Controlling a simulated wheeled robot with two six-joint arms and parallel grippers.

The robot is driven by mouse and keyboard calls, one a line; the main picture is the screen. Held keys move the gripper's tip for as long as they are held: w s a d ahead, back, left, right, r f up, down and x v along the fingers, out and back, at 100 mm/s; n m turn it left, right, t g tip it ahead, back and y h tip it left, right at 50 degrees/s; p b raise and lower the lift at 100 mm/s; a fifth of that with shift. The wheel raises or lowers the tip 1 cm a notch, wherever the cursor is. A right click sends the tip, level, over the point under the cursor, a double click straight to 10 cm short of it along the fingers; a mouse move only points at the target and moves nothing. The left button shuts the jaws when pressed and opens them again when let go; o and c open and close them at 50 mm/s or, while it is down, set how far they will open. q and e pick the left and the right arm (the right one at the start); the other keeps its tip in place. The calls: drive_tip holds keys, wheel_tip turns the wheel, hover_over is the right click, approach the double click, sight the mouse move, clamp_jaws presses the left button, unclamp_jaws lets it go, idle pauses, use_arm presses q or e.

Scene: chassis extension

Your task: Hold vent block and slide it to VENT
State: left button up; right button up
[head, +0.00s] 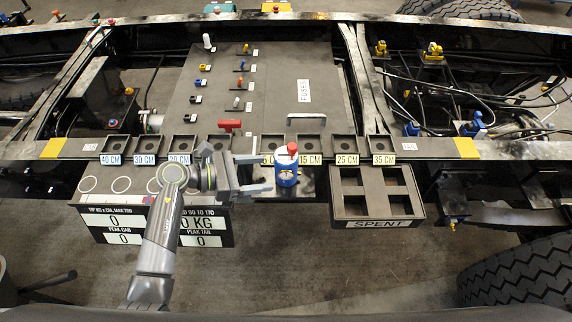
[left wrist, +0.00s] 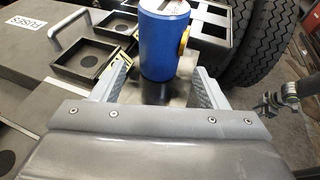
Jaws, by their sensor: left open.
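No VENT lettering is readable, and I cannot tell which part is the vent block. My left gripper (head: 266,173) is open just left of the cylinder, its fingers pointing right at it. The wrist view shows the cylinder ahead, between the spread finger lines. My right gripper is out of view.
A SPENT tray (head: 376,224) with several compartments hangs right of the cylinder. Labelled square slots (head: 345,146) line the deck's front edge. A handle (head: 306,117) rises behind them, near the FUSES plate (head: 303,91). A red part (head: 230,125) stands behind my gripper.

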sight(278, 172)
use_arm(q)
drive_tip(key=b+x, duration=0.2)
drive_tip(key=x, duration=0.3)
drive_tip(key=shift+w+d+f, duration=0.1)
drive_tip(key=shift+d+f, duration=0.1)
drive_tip(key=shift+d, duration=0.1)
drive_tip(key=shift+w+d, duration=0.15)
drive_tip(key=shift+d, duration=0.25)
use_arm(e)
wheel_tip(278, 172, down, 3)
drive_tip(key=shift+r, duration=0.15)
use_arm(q)
drive_tip(key=shift+c, duration=0.2)
drive_tip(key=c, duration=0.6)
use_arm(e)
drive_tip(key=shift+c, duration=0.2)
